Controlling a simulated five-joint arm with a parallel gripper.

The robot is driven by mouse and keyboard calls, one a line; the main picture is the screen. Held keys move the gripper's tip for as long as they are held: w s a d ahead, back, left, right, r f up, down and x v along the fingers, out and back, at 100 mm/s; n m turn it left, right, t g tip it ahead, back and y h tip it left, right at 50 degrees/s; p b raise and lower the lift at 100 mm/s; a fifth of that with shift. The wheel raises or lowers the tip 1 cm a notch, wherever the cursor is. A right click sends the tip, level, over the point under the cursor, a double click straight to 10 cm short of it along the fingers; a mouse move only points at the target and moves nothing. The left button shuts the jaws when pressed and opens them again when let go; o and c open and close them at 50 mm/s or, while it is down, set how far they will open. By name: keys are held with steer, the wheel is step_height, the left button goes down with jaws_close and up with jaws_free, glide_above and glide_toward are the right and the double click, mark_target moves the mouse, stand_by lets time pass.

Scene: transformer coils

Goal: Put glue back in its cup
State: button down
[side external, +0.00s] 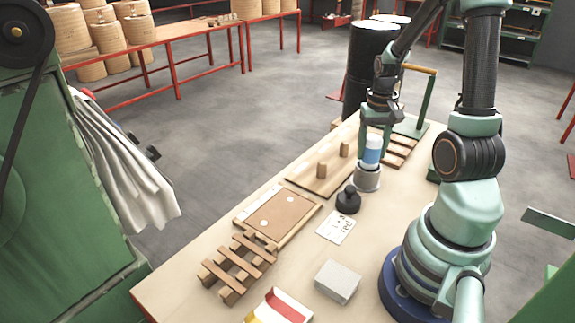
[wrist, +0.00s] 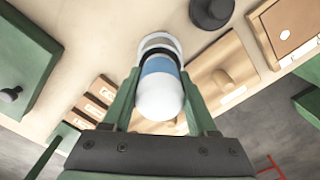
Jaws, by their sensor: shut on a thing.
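The glue is a white bottle with a blue band (side external: 372,152), upright in the side view. My gripper (side external: 373,143) is shut on it, with one green finger on each side. In the wrist view the glue (wrist: 160,92) sits between the fingertips (wrist: 160,76), its rounded white end toward the camera. The grey round cup (side external: 367,181) stands on the bench directly below the glue. The bottle's lower end is at the cup's mouth; I cannot tell how far inside it is. In the wrist view the cup's rim (wrist: 158,36) shows beyond the bottle.
A black round-knobbed weight (side external: 348,200) stands close to the cup, with a printed card (side external: 337,227) in front. A wooden board with pegs (side external: 322,172) lies left of the cup. Wooden slats (side external: 400,150) and a green stand (side external: 426,100) are behind. A grey block (side external: 337,281) lies nearer.

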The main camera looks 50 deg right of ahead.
steer(key=shift+c, duration=0.6)
jaws_free()
step_height(320, 180, up, 12)
steer(key=shift+r, duration=0.1)
stand_by(0.5)
